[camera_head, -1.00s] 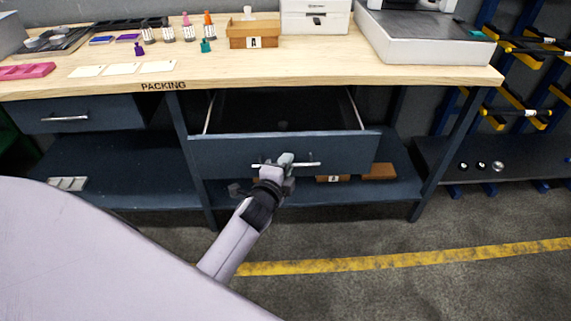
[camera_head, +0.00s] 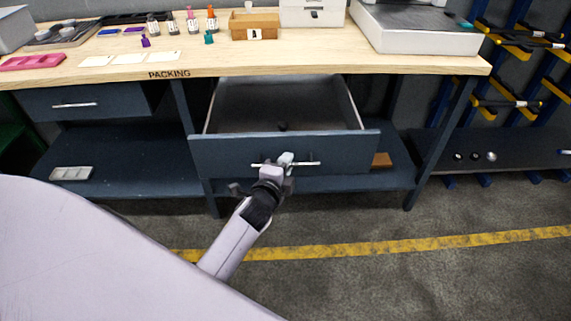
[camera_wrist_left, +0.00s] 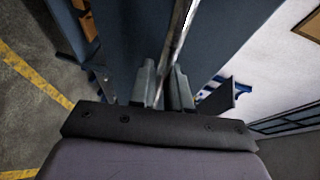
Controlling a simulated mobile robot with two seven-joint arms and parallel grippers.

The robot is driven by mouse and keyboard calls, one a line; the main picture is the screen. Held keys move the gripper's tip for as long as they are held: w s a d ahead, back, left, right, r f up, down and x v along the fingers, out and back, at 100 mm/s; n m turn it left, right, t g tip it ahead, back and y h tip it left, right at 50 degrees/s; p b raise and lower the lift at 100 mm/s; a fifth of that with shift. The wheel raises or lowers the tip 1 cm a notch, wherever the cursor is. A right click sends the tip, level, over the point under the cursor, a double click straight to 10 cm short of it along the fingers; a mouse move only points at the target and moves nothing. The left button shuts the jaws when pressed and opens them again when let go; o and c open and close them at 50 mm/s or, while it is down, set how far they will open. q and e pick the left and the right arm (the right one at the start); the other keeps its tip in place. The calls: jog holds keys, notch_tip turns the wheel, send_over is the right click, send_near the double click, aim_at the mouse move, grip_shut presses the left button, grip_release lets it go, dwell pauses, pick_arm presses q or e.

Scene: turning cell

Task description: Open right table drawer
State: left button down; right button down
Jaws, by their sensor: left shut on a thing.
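The right table drawer (camera_head: 220,158) under the packing table stands pulled out, and its grey inside shows with a small dark object (camera_head: 283,126) in it. Its silver bar handle (camera_head: 306,163) runs across the front. My left gripper (camera_head: 284,160) is shut on the handle near its middle. In the left wrist view the handle (camera_wrist_left: 181,35) runs between the two fingers (camera_wrist_left: 164,88). My right gripper is not in view.
The table top (camera_head: 300,65) holds bottles, cards, a wooden box (camera_head: 254,25) and a printer-like machine (camera_head: 412,28). The left drawer (camera_head: 85,101) is closed. A lower shelf (camera_head: 130,160) lies below. Clear floor with a yellow line (camera_head: 350,248) lies in front.

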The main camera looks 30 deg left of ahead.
pick_arm(q)
jog(key=c, duration=1.4)
grip_release()
jog(key=shift+c, duration=0.2)
jog(key=shift+s, duration=0.1)
jog(key=v, duration=0.7)
jog(key=s+d+f+n+g+h, duration=0.1)
jog(key=s+d+f+n, duration=0.1)
jog(key=s, duration=0.4)
jog(key=s+d+f+n+g+h+p, duration=0.1)
jog(key=s+d+f+n+g+h, duration=0.1)
jog(key=s+f+n, duration=0.2)
jog(key=s+d+f+n+g+h, duration=0.1)
jog(key=s+d+f+n+g, duration=0.1)
jog(key=s+f+n, duration=0.2)
jog(key=s+n, duration=0.3)
jog(key=s, duration=0.2)
jog(key=shift+d+h, duration=0.25)
jog(key=shift+h, duration=0.15)
